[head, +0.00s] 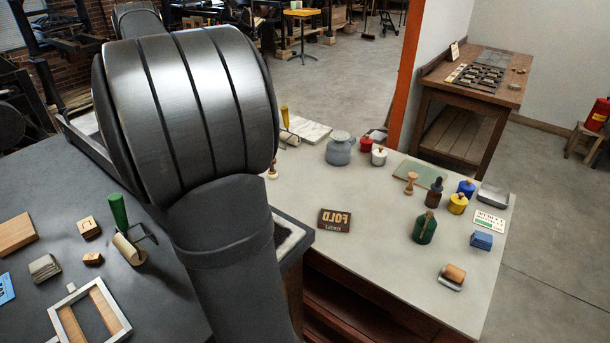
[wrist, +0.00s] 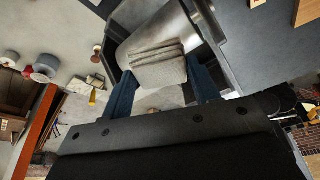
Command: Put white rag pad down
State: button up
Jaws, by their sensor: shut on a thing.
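The white rag pad (wrist: 158,68), pale and folded in layers, is between the fingers of my gripper (wrist: 162,80) in the wrist view. The gripper is shut on it. In the head view my arm hides the gripper and the held pad. A separate grey folded pad (head: 44,267) lies on the dark table at the left.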

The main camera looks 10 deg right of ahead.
jog(key=w+d+m+h, duration=0.1)
jog(key=w+d+m, duration=0.25)
jog(key=d, duration=1.25)
jog(key=m+h, duration=0.3)
jog(key=m, duration=0.7)
send_over(383, 251)
jog(key=a, duration=0.1)
jog(key=shift+n+g, duration=0.25)
jog(key=shift+g, duration=0.15)
jog(key=f, duration=2.6)
jog(key=s+f, duration=0.1)
jog(key=f, duration=1.1)
jog(key=shift+f, duration=0.4)
jog(key=shift+f, duration=0.15)
jog(key=o, duration=1)
jog(key=shift+c, duration=0.2)
